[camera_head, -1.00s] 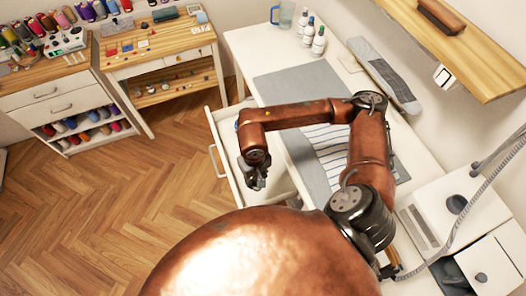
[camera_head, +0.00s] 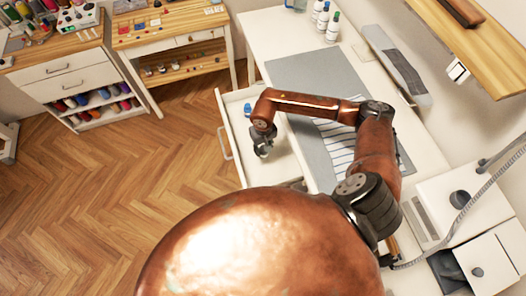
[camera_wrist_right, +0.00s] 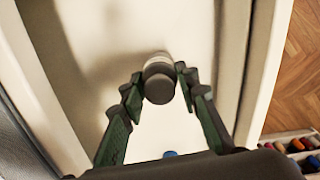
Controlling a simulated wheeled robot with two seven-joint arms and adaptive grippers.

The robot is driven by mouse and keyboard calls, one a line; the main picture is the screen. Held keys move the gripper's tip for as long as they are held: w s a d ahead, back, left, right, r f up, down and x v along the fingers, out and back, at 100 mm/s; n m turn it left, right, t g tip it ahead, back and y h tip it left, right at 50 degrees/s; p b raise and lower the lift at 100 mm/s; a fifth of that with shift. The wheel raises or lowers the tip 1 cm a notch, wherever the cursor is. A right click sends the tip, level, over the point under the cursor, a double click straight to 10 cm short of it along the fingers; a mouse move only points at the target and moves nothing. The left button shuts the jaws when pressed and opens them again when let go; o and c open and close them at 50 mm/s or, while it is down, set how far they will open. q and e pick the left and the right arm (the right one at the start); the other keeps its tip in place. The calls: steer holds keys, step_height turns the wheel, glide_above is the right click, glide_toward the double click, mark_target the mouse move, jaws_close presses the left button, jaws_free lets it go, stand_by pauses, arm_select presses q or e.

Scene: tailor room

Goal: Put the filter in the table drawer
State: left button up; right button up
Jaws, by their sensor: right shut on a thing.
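The filter (camera_wrist_right: 158,84), a small dark-ended cylinder with a pale band, sits between the fingertips of my right gripper (camera_wrist_right: 158,76) in the right wrist view. That gripper is shut on it. In the head view my right gripper (camera_head: 263,150) hangs over the open white table drawer (camera_head: 284,166); the filter is too small to make out there. The drawer's pale floor lies under the filter in the wrist view. I cannot tell whether the filter touches it. My left gripper is not in view.
A small blue item (camera_head: 247,108) lies in the drawer; a blue spot (camera_wrist_right: 170,154) also shows in the wrist view. The white table (camera_head: 262,42) carries a grey mat (camera_head: 312,80), striped cloth (camera_head: 338,142) and bottles (camera_head: 332,27). Wooden floor (camera_head: 150,150) is clear at left.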

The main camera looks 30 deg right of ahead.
steer(key=shift+w+d+f, duration=0.15)
steer(key=shift+w+f, duration=0.05)
steer(key=shift+f, duration=0.4)
steer(key=shift+f+p, duration=0.35)
steer(key=shift+f, duration=0.9)
steer(key=shift+f, duration=0.1)
steer(key=o, duration=1.2)
steer(key=shift+w+r, duration=0.1)
steer(key=shift+r, duration=0.25)
step_height(320, 180, up, 12)
steer(key=shift+f+b, duration=0.25)
steer(key=shift+b, duration=0.35)
